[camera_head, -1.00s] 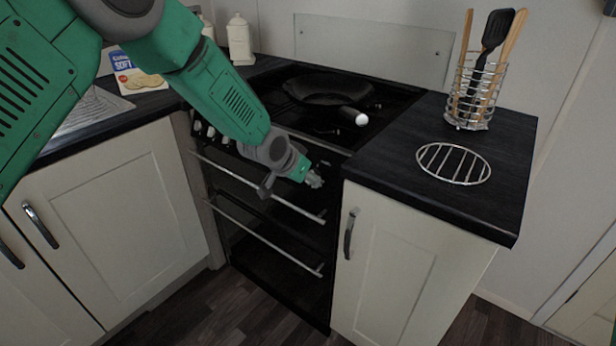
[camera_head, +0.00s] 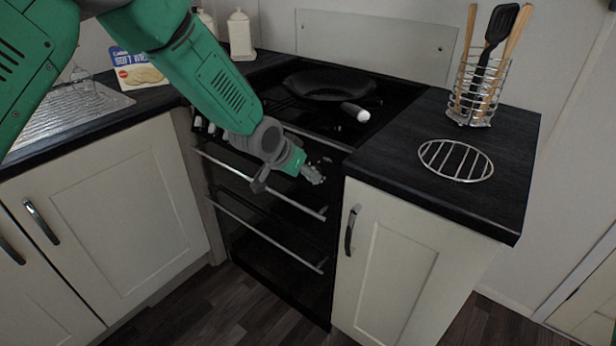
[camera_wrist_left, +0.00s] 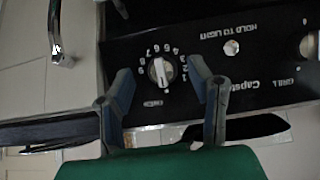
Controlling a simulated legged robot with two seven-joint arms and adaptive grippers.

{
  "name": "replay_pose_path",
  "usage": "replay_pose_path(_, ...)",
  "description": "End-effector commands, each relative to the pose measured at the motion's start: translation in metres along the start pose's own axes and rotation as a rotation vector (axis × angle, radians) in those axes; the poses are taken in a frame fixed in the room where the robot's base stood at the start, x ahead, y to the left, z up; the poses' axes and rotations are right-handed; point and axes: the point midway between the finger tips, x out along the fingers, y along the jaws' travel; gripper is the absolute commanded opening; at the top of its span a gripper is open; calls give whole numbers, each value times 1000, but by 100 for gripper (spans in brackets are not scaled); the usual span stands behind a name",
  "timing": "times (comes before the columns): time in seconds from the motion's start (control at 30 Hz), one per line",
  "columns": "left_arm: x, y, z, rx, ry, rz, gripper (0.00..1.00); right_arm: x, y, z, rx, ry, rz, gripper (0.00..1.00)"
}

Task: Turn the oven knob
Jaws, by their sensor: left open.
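The oven knob (camera_wrist_left: 161,71) is a round pale dial with numbers around it on a black panel. It shows in the left wrist view, upside down, between and beyond my left gripper's fingers (camera_wrist_left: 163,84). The fingers are spread, one on each side of the knob, and I cannot tell how far they are from it. In the head view my left gripper (camera_head: 314,173) is at the front of the black oven (camera_head: 270,228), near the right end of its control panel. The arm and gripper hide most of the panel there. My right gripper is not in view.
A black pan (camera_head: 328,85) with a white-tipped handle sits on the hob. A metal trivet (camera_head: 456,160) and a utensil rack (camera_head: 480,92) stand on the right worktop. Oven door handles (camera_head: 268,234) run below the gripper. Another panel knob (camera_wrist_left: 309,45) is at the wrist view's right edge.

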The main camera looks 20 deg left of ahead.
Motion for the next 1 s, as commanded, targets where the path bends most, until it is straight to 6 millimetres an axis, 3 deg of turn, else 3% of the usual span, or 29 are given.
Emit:
replay_pose_path(0.2,-49,-1,0,-1,-1,0,48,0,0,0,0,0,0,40)
replay_pose_path(0.4,-78,-1,1,-1,-4,1,48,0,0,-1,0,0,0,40)
replay_pose_path(0.57,-87,-1,2,-1,-6,2,48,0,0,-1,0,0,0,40)
replay_pose_path(1.0,-87,-1,2,-1,-6,1,48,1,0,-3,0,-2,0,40)
